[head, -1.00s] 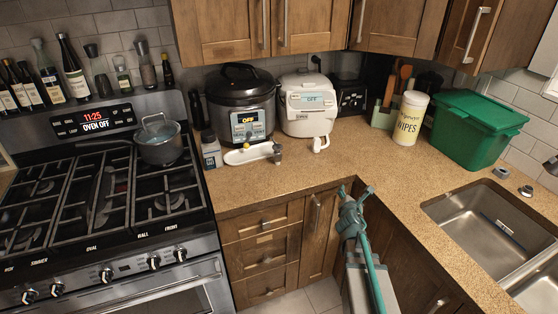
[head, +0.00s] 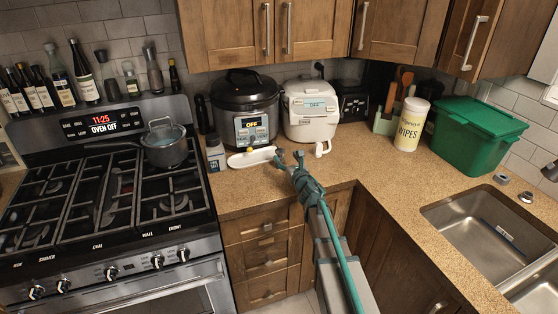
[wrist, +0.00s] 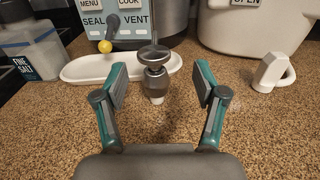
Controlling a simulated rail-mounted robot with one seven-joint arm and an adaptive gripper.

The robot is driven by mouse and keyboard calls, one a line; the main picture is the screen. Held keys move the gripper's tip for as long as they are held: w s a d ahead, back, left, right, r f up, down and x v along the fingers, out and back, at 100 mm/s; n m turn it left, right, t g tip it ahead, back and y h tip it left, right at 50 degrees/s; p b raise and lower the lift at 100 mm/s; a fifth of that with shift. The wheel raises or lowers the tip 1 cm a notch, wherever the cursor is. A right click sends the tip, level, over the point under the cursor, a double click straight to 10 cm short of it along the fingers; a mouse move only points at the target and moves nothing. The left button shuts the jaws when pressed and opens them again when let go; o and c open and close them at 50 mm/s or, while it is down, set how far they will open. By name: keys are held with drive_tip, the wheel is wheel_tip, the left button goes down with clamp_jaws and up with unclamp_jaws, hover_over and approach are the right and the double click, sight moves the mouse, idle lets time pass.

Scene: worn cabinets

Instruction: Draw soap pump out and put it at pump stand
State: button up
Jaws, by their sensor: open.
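A dark grey, knob-topped piece with a narrow pale lower tip (wrist: 156,76), which looks like the soap pump, stands upright just in front of a white oblong tray in the wrist view. My gripper (wrist: 160,80) is open, with one teal-and-grey finger on each side of it and visible gaps. In the head view my gripper (head: 290,157) reaches over the counter's front edge and hides most of that piece. I cannot tell for sure which thing is the pump stand. A white piece with a loop (wrist: 272,73) stands to the right.
The white tray (wrist: 82,70) lies behind the pump, with a yellow-tipped knob (wrist: 105,46) above its left end. A salt container (wrist: 30,50) is at left. A pressure cooker (head: 245,105) and white rice cooker (head: 312,110) stand behind.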

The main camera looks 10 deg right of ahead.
sight(280, 151)
drive_tip(key=shift+w+a+f+p, duration=0.1)
drive_tip(key=shift+w+a+p, duration=0.25)
drive_tip(key=shift+w, duration=0.6)
drive_tip(key=shift+w+a+p, duration=0.25)
drive_tip(key=shift+w+p, duration=0.2)
drive_tip(key=shift+w, duration=0.5)
drive_tip(key=shift+w+a+f+p, duration=0.1)
drive_tip(key=shift+w+a+p, duration=0.25)
drive_tip(key=shift+w, duration=0.6)
clamp_jaws()
